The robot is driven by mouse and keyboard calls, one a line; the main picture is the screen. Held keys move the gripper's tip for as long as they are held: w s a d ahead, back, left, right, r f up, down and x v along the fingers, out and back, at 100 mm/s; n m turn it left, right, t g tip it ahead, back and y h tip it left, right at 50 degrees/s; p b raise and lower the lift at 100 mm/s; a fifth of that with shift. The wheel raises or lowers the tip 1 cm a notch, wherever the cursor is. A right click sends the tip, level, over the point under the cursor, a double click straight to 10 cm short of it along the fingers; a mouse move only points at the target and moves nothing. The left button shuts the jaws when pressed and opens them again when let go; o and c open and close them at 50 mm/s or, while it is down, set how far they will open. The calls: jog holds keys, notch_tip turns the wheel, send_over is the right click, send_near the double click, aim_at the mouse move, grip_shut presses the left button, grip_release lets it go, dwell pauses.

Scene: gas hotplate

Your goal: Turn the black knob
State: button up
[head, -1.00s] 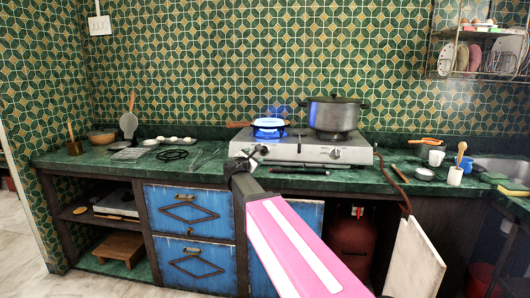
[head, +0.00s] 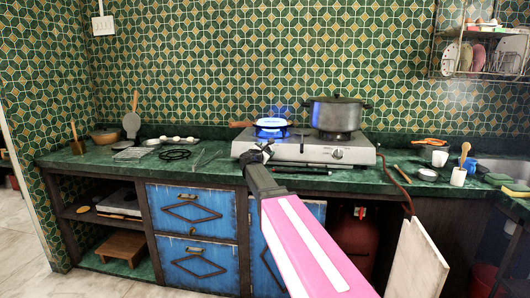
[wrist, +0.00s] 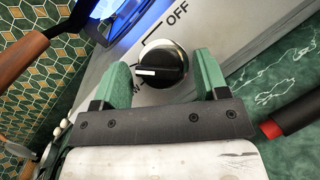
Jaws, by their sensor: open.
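The black knob (wrist: 160,63) is on the silver front panel of the gas hotplate (head: 310,150). In the wrist view it has a silver rim, and its white mark points left, away from the printed OFF label. My gripper (wrist: 163,78) is open, with one green finger on each side of the knob. I cannot tell whether either finger touches it. In the head view my gripper (head: 258,152) is at the hotplate's left front and hides this knob. A second knob (head: 338,154) shows farther right on the panel.
A pan (head: 270,124) with a wooden handle sits over blue flame on the left burner. A lidded pot (head: 338,115) stands on the right burner. A dark, red-ended rod (wrist: 295,120) lies on the green counter close to my gripper's right side.

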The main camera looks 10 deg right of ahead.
jog(key=c, duration=0.9)
jog(key=shift+o, duration=0.2)
jog(key=shift+m, duration=0.3)
jog(key=m+g, duration=0.1)
jog(key=m, duration=0.1)
jog(key=m+g+h, duration=0.1)
jog(key=m, duration=0.1)
jog(key=shift+w+a+r+g, duration=0.1)
jog(key=shift+w+a+g, duration=0.05)
jog(key=shift+g, duration=0.15)
jog(key=m+g, duration=0.1)
jog(key=m, duration=0.2)
jog(key=m+g, duration=0.2)
jog(key=m, duration=0.1)
jog(key=shift+r+h, duration=0.1)
jog(key=shift+h, duration=0.3)
jog(key=o, duration=0.9)
jog(key=shift+c, duration=0.2)
